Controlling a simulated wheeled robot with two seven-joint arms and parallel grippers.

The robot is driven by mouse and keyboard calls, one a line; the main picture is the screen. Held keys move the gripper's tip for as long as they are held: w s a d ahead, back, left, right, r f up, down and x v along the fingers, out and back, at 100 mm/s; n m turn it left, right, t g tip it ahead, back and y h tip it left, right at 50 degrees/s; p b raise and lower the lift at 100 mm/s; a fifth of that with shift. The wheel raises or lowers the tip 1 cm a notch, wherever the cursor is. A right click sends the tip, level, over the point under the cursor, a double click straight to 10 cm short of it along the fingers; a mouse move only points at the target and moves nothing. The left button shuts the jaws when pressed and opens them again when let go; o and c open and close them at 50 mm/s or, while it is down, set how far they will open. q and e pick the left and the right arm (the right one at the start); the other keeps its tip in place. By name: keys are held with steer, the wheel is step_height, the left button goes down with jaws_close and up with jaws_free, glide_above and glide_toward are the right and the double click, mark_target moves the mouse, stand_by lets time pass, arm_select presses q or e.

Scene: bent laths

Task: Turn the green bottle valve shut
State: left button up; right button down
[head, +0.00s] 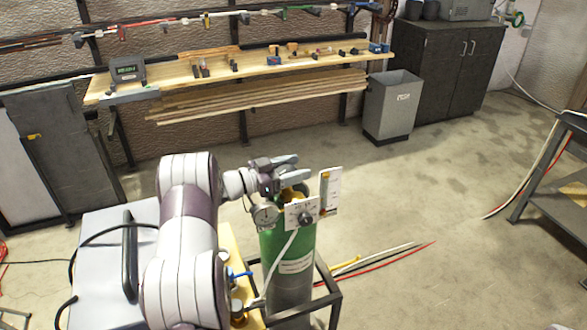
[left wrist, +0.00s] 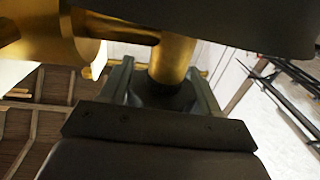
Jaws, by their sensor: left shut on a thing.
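The green bottle (head: 278,248) stands upright in a dark frame at the lower middle of the head view, with a grey lower part and a white label. Its brass valve (head: 291,190) is at the top, partly hidden by my left gripper (head: 291,168). In the left wrist view, the fingers (left wrist: 163,88) stand either side of a dark piece below the brass stem (left wrist: 171,58). My left gripper is shut on the valve; the exact contact is shaded. My right gripper is not in view.
A round gauge (head: 264,215) and a white plate with a dark knob (head: 304,216) sit close to the valve. A pale hose hangs down the bottle. A grey bin (head: 391,106) and a wooden workbench (head: 240,70) stand behind. The floor to the right is mostly clear, with hoses (head: 385,262).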

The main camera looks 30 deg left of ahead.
arm_select(q)
steer(key=m+g+h, duration=0.1)
steer(key=g, duration=0.1)
steer(key=m+g+h+b, duration=0.1)
steer(key=m+g+h, duration=0.1)
steer(key=m+g+h+b, duration=0.1)
steer(key=m+g+h, duration=0.1)
steer(key=shift+s+d+f+g, duration=0.2)
steer(key=shift+s+d+g, duration=0.05)
steer(key=shift+s+g, duration=0.1)
steer(key=shift+s+r+m+g+h+b, duration=0.1)
steer(key=shift+m+g+h+b, duration=0.25)
steer(key=shift+m+g, duration=0.45)
steer(key=shift+s+r+m+g+h+b, duration=0.15)
steer(key=shift+m+g+h, duration=0.4)
steer(key=shift+g, duration=0.3)
steer(key=shift+d+m+g, duration=0.1)
steer(key=shift+m+g, duration=0.15)
steer(key=shift+g, duration=0.05)
steer(key=o, duration=1)
steer(key=shift+c, duration=0.2)
